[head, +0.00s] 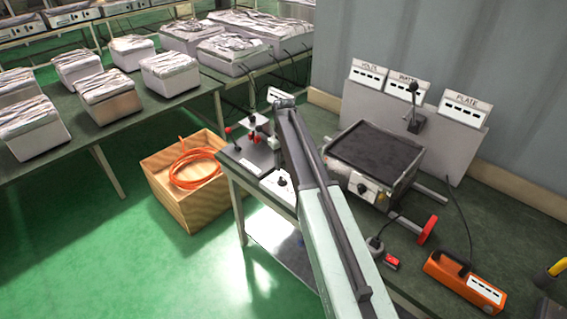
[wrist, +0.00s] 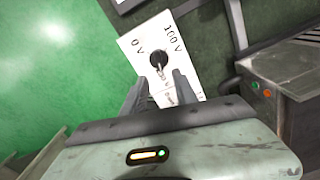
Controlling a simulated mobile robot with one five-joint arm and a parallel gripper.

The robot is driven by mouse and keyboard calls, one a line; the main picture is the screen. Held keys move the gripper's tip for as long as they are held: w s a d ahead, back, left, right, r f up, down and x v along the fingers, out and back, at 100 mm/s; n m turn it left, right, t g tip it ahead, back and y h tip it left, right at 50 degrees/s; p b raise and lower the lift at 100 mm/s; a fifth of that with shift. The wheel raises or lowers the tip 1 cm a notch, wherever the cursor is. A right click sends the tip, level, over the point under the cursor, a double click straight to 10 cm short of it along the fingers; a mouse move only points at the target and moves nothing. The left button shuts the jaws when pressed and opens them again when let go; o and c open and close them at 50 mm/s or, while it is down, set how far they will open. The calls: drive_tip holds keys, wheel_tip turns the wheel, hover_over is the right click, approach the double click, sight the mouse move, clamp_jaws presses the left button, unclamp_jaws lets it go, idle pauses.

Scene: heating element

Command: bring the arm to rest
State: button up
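My arm reaches from the bottom of the head view up over the workbench (head: 405,238); its gripper cannot be made out there. In the wrist view my gripper (wrist: 160,82) is open, its two fingers apart with nothing held. Beyond the fingertips is a white panel (wrist: 133,46) marked 0 V and 100 V, with a dark knob (wrist: 158,60) that appears between the fingers. Whether the fingers touch the knob cannot be told. A white panel with a dark knob (head: 281,182) also shows left of my arm in the head view.
A dark-topped hot plate unit (head: 375,150) stands right of my arm, before signs for volts, watts and plate. An orange device (head: 465,284) is at front right. A wooden crate (head: 165,205) with orange cable stands on the green floor. Covered boxes fill the left table.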

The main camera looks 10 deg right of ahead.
drive_tip(key=shift+s+f, duration=0.1)
drive_tip(key=s+n, duration=2.7)
drive_tip(key=n, duration=0.4)
drive_tip(key=shift+s+d+n, duration=0.15)
drive_tip(key=shift+n, duration=0.25)
